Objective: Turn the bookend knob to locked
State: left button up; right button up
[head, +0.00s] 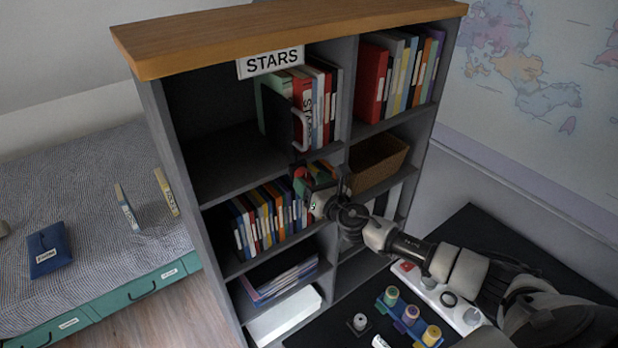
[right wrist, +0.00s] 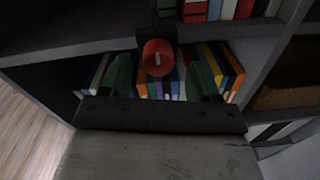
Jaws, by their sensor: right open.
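The red bookend knob (right wrist: 157,57) shows in the right wrist view, on a dark mount at the front edge of a shelf board. In the head view the knob (head: 299,172) is partly hidden by my gripper. A dark bookend (head: 296,132) with a pale handle stands above it, against the books on the upper left shelf. My right gripper (head: 314,182) is open in front of the shelf. In the right wrist view its two green fingers (right wrist: 160,76) are apart, one on each side of the knob. I cannot tell whether they touch it. My left gripper is not in view.
The bookcase (head: 185,178) holds rows of books (head: 266,222) just behind and below the gripper. A wicker basket (head: 378,165) sits in the compartment to the right. A dark desk (head: 470,228) with colored spools (head: 411,314) lies below my right arm. A bed (head: 90,205) is at left.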

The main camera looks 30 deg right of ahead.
jog(key=shift+w+a, duration=0.2)
jog(key=shift+w, duration=0.4)
jog(key=c, duration=0.9)
